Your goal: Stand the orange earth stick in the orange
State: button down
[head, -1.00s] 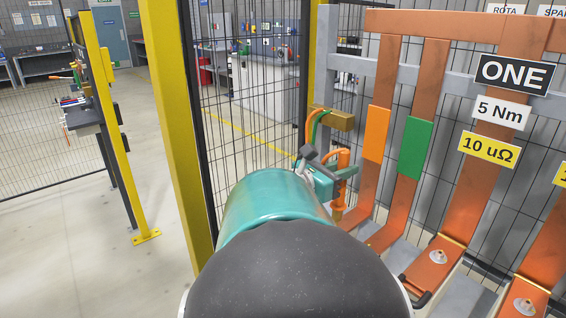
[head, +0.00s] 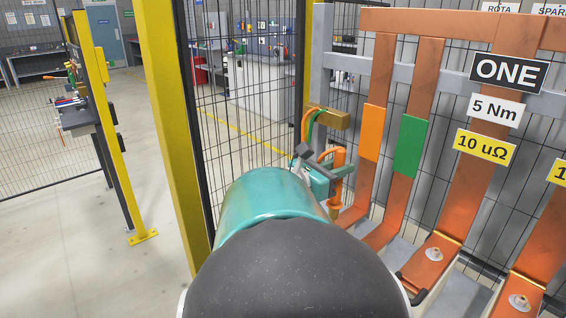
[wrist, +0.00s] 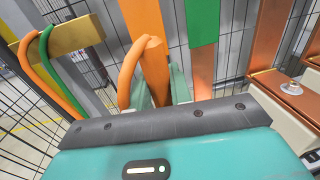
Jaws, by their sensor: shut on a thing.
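The orange earth stick (head: 337,160) is held in my gripper (head: 340,173), left of the copper bars. In the wrist view the stick's orange top and bent cable (wrist: 141,62) show between the two green fingers (wrist: 158,90). An orange panel (head: 372,132) is on the leftmost copper bar, behind and right of the stick. It also shows in the wrist view (wrist: 178,20). I cannot tell whether the stick touches anything below.
A green panel (head: 411,146) is on the second bar. A brass block (head: 328,117) carries orange and green cables close to my gripper. Mesh fencing (head: 240,110) and a yellow post (head: 165,120) stand at the left. Bolted copper feet (head: 433,255) lie at the right.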

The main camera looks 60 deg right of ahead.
jog(key=shift+f, duration=1.6)
jog(key=c, duration=1.2)
grip_release()
jog(key=v, duration=1.4)
